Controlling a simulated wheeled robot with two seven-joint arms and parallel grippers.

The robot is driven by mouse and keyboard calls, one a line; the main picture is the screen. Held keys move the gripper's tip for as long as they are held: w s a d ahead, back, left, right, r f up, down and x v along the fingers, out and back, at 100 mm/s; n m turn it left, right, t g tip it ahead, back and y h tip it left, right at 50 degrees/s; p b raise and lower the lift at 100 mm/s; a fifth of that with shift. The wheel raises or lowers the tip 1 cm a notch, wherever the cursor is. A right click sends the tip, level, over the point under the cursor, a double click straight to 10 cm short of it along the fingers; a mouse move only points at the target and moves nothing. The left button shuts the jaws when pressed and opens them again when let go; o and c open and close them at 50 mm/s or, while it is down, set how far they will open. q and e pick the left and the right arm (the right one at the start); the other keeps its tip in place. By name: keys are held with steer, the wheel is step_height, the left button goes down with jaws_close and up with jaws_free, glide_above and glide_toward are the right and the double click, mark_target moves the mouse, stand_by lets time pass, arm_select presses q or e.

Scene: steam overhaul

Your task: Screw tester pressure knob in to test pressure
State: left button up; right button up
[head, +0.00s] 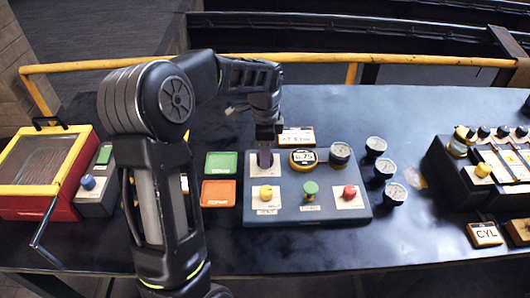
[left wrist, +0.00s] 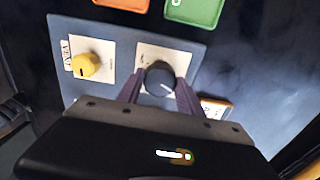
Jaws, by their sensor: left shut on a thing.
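The tester (head: 335,210) is a blue-grey panel in the middle of the table. My left gripper (head: 265,160) points down at its upper left corner. In the left wrist view the gripper (left wrist: 160,84) is shut on a dark round knob (left wrist: 159,74) with a white pointer line, set on a pale plate. The head view hides this knob behind the fingers. My right gripper is in neither view.
The tester's front row has a yellow knob (head: 266,193), a green knob (head: 311,188) and a red knob (head: 349,192). Loose gauges (head: 384,168) stand to its right. Green (head: 221,164) and orange (head: 218,193) trays lie left. A red-yellow box (head: 45,170) is farther left.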

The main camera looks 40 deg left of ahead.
arm_select(q)
steer(key=shift+w+r, duration=0.1)
steer(key=o, duration=1.4)
step_height(320, 180, up, 8)
steer(key=shift+f+b, duration=0.15)
steer(key=shift+b, duration=0.3)
